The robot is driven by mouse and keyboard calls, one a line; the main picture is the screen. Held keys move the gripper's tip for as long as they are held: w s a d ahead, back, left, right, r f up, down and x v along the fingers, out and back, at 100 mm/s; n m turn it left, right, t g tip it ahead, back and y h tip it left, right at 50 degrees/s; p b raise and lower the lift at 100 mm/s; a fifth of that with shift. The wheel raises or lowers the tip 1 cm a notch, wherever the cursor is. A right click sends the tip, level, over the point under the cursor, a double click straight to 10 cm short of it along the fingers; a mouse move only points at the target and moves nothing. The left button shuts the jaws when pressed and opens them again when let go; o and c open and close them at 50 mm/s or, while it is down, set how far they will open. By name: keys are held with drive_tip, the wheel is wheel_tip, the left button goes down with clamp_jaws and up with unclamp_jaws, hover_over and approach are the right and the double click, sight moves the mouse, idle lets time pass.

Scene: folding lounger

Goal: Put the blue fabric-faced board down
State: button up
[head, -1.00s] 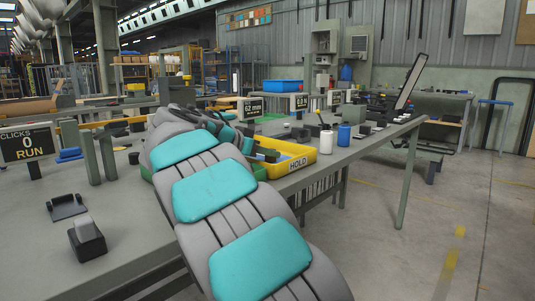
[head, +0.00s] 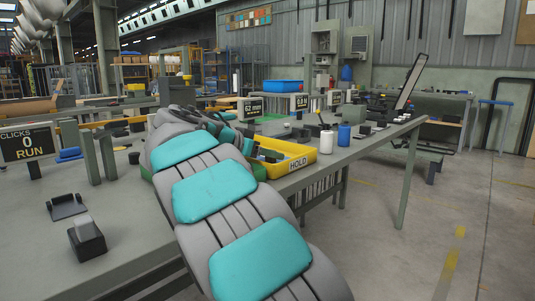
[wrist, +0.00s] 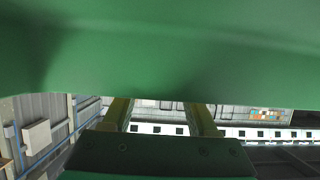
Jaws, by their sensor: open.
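I cannot pick out the blue fabric-faced board for certain. A flat blue piece (head: 69,154) lies on the grey table (head: 130,215) at the left in the head view, too small to identify. My gripper (wrist: 160,108) is open in the wrist view, with a clear gap between its two fingers and nothing seen between them. A large green surface (wrist: 160,55) fills the top of the wrist view, very close, and hides the fingertips. In the head view my arm reaches over the table and mostly hides its own end.
A yellow HOLD tray (head: 298,164) with several small pieces stands right of my arm. A CLICKS display (head: 30,143) and a black dispenser (head: 87,239) are on the left. Floor at right is open.

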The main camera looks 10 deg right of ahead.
drive_tip(key=v, duration=0.7)
drive_tip(key=shift+s+a+r+b, duration=0.1)
drive_tip(key=shift+s+a+b, duration=0.1)
drive_tip(key=shift+b, duration=0.2)
